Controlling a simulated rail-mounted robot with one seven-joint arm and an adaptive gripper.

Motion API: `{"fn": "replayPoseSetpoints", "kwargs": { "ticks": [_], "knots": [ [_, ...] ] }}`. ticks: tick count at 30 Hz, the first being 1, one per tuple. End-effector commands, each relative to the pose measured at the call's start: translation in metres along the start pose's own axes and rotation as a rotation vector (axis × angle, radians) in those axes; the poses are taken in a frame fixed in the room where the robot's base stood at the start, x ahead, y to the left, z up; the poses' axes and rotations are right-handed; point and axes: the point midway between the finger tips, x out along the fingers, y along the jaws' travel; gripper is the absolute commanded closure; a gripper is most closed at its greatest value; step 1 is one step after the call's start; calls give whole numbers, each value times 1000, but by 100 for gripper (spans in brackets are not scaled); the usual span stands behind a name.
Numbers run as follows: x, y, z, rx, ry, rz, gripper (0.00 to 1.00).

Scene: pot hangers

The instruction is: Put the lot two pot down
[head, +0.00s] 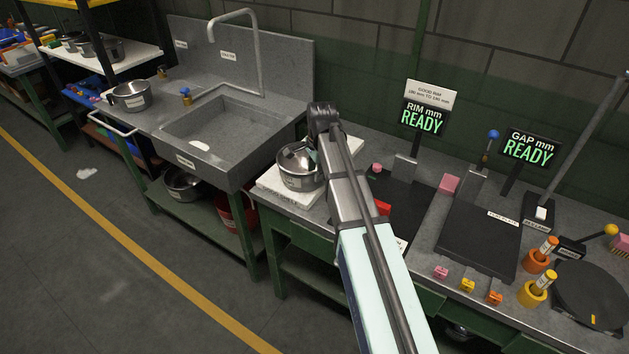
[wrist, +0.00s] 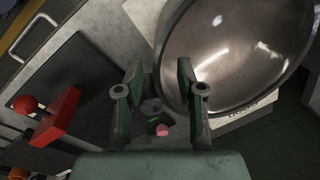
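A steel pot (head: 298,170) is on a white slab (head: 268,187) at the left end of the bench, right of the sink. Its lot marking is not readable. In the wrist view the pot (wrist: 250,45) fills the upper right, with its shiny inside showing. My gripper (head: 313,157) is at the pot's right side, partly hidden by my arm. In the wrist view my gripper (wrist: 160,88) has its fingers apart, one outside the pot's rim and one over its inside. A gap shows between them, and neither clearly presses the rim.
Another pot (head: 132,96) stands left of the sink (head: 215,135); one more (head: 183,184) sits on the shelf below. Right of my arm are a rim display (head: 422,117), a dark flat plate (head: 480,238), a gap display (head: 528,150) and a round dark disc (head: 592,298).

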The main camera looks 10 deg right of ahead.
Motion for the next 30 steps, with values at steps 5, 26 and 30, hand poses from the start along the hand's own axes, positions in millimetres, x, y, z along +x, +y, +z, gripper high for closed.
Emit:
{"fn": "replayPoseSetpoints", "kwargs": {
  "ticks": [5,26,30],
  "knots": [
    [-29,0,0,0,1,-3,62],
    [-60,0,0,0,0,0,62],
    [-62,0,0,0,0,0,62]
  ]
}}
